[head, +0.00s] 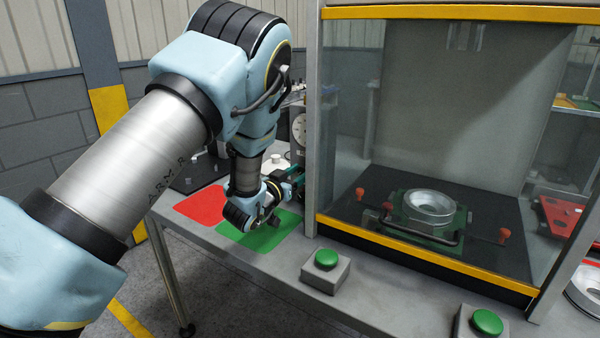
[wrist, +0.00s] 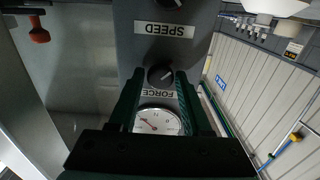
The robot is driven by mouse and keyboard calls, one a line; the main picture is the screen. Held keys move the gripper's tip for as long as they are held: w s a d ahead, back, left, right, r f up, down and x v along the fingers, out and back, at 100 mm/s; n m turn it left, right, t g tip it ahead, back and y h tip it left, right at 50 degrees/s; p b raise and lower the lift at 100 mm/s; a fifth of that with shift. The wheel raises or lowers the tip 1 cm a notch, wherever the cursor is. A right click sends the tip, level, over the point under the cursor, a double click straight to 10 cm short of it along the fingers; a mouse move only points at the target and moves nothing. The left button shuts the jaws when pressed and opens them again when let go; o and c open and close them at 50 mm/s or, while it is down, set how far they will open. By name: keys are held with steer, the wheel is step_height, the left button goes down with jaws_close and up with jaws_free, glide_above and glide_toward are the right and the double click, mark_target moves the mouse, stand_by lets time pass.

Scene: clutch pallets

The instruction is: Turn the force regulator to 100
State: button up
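The force regulator is a round black knob (wrist: 160,75) on a grey panel, above an upside-down FORCE label (wrist: 158,93) in the wrist view. A white dial gauge (wrist: 157,121) with a needle is below it; its reading is too small to tell. My gripper (wrist: 160,78) is open, with one dark green finger on each side of the knob and a gap at both sides. I cannot tell how deep the fingertips reach. In the head view, my arm hides the knob and most of the gripper; a white dial (head: 299,128) shows behind the arm.
A second knob (wrist: 169,3) sits above the SPEED label (wrist: 163,31). The glass-fronted press cabinet (head: 400,12) stands right of my arm, with a metal ring (head: 430,201) inside. Green buttons (head: 327,258) (head: 487,321) and red (head: 200,205) and green (head: 262,238) patches are on the table.

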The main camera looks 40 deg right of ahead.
jaws_close()
steer(key=shift+f+m+b, duration=0.15)
steer(key=shift+m+b, duration=0.25)
steer(key=shift+b, duration=0.3)
steer(key=m+b, duration=0.3)
steer(key=b, duration=0.1)
steer(key=shift+f, duration=0.1)
steer(key=m+b, duration=0.3)
steer(key=b, duration=0.2)
steer(key=shift+s+m, duration=0.1)
steer(key=shift+m, duration=0.2)
steer(key=shift+m+b, duration=0.6)
steer(key=shift+b, duration=0.1)
steer(key=shift+r+m, duration=0.2)
steer(key=shift+m, duration=0.1)
